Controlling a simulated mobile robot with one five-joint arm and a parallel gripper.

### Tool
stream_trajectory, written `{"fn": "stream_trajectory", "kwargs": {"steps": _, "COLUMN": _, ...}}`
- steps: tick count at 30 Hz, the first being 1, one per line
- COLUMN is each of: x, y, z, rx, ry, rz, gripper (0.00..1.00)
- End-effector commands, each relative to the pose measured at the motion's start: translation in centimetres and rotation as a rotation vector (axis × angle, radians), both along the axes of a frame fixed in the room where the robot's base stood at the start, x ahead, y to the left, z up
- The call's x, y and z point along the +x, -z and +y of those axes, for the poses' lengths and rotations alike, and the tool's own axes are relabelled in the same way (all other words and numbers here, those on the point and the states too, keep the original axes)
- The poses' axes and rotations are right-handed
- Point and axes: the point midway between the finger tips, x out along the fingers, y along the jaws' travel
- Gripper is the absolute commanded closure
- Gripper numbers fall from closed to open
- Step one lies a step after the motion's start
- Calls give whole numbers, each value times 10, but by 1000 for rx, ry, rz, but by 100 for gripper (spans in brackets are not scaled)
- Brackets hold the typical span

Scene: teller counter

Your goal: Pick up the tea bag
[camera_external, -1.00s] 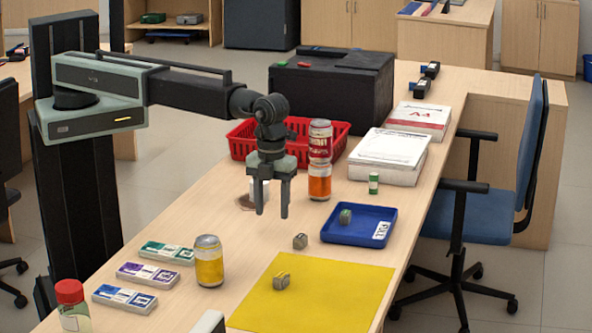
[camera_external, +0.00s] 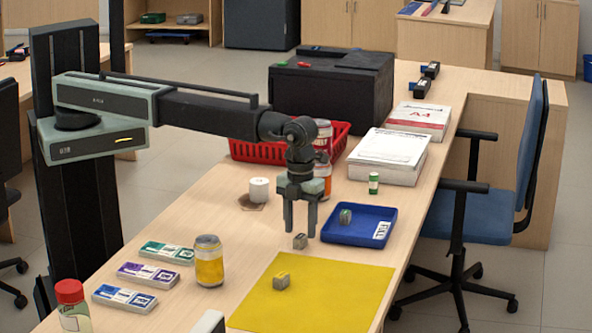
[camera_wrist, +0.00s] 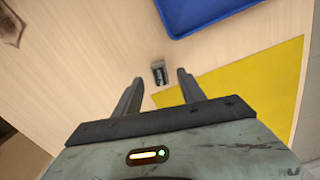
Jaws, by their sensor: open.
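A small grey block-like packet (camera_external: 300,241), likely the tea bag, lies on the bare counter between the blue tray and the yellow mat. It also shows in the wrist view (camera_wrist: 160,72), framed between the fingertips and apart from both. Similar small packets sit on the yellow mat (camera_external: 281,283) and in the blue tray (camera_external: 345,216); I cannot tell which one the task names. My gripper (camera_external: 301,232) is open and empty, pointing down just above the bare-counter packet.
The blue tray (camera_external: 334,238) is close to the right of my gripper, and the yellow mat (camera_external: 340,290) lies in front. A yellow can (camera_external: 209,262) stands to the left. Cans and a red basket (camera_external: 250,150) stand behind.

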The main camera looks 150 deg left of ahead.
Motion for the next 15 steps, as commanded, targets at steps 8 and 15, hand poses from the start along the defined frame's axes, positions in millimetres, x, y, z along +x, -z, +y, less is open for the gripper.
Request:
{"fn": "stream_trajectory", "kwargs": {"steps": 8, "x": 0, "y": 18, "z": 0, "rx": 0, "ry": 0, "rz": 0, "gripper": 52}}
{"fn": "stream_trajectory", "kwargs": {"steps": 15, "x": 0, "y": 18, "z": 0, "rx": 0, "ry": 0, "rz": 0, "gripper": 100}}
